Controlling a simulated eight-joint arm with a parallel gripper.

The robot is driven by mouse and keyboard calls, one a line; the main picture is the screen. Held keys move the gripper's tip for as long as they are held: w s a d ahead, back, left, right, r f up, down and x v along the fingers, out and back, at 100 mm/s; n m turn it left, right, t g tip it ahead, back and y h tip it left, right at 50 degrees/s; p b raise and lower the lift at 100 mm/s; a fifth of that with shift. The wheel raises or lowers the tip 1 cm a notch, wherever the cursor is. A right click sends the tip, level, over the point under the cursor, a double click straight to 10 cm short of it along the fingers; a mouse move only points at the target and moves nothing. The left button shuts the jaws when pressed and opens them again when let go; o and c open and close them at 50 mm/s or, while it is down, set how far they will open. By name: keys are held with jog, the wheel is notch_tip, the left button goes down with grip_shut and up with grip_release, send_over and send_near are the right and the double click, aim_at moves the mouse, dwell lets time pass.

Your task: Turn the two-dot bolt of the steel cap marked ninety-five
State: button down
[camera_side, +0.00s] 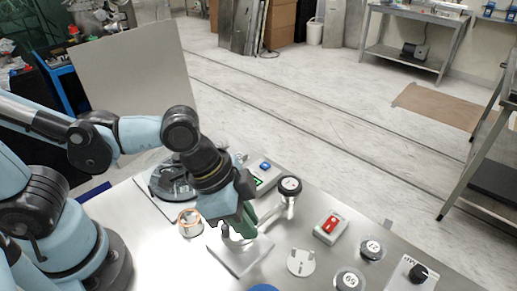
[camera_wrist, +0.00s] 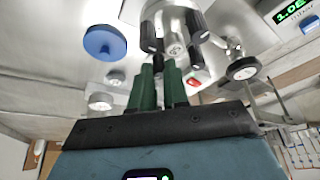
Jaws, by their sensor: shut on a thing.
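A steel fitting with several black bolts (camera_wrist: 196,24) fills the top middle of the wrist view, close to my fingertips. My gripper (camera_wrist: 160,65) has green fingers pointing at it and is shut on what looks like one bolt, mostly hidden between the fingers. In the side view my gripper (camera_side: 243,228) is low over a grey plate (camera_side: 240,257), beside an upright dark post (camera_side: 225,231).
A red switch (camera_side: 331,225), another labelled round piece (camera_side: 372,248) and a pale disc (camera_side: 301,262) lie to the right. A black-topped knob (camera_side: 289,185) and a box with a green display (camera_side: 262,177) stand behind. A blue disc (camera_side: 262,288) shows at the bottom.

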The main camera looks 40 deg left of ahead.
jog(key=c, duration=1.4)
grip_release()
jog(key=shift+r, duration=0.15)
jog(key=v, duration=1.2)
jog(key=shift+o, duration=0.5)
